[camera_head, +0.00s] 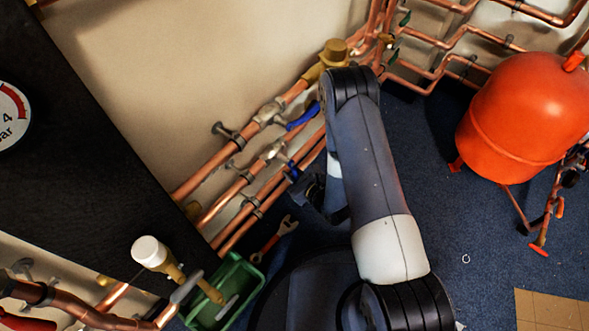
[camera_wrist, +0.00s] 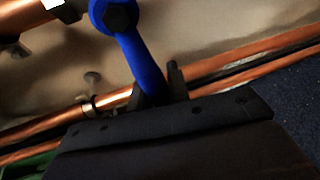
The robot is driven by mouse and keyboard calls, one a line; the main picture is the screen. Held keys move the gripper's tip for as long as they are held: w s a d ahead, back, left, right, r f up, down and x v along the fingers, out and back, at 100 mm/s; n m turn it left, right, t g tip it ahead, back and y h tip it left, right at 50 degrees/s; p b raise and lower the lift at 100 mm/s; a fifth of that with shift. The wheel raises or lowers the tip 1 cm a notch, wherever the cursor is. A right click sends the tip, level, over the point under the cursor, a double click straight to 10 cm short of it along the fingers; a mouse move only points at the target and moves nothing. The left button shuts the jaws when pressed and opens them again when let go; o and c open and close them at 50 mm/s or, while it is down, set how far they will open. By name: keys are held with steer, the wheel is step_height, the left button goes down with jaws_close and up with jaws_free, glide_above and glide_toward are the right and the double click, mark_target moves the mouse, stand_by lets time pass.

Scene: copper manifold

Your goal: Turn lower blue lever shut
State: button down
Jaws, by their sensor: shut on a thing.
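In the wrist view, a blue lever (camera_wrist: 138,58) runs down from its round hub, and its free end sits between the fingers of my gripper (camera_wrist: 158,92). The gripper is shut on it. In the head view, the lower blue lever (camera_head: 293,170) shows only in part beside my gripper (camera_head: 311,187), which is dark and mostly hidden by my arm. The upper blue lever (camera_head: 303,117) is on the copper pipe above and stands apart from the gripper. The lower lever's valve body (camera_head: 273,151) is silver on a copper pipe.
Copper pipes (camera_head: 208,217) run diagonally along the wall. A green crate (camera_head: 254,272) and a red wrench (camera_head: 270,243) lie on the floor below. A red tank (camera_head: 520,115) stands at right. A black panel (camera_head: 75,140) fills the left.

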steer(key=shift+s+f, duration=0.1)
steer(key=shift+s, duration=0.1)
stand_by(0.4)
steer(key=c, duration=1.3)
jaws_free()
steer(key=shift+c, duration=0.2)
steer(key=p+v, duration=0.3)
steer(key=v, duration=0.7)
steer(key=shift+s+d, duration=0.2)
steer(key=shift+d, duration=0.1)
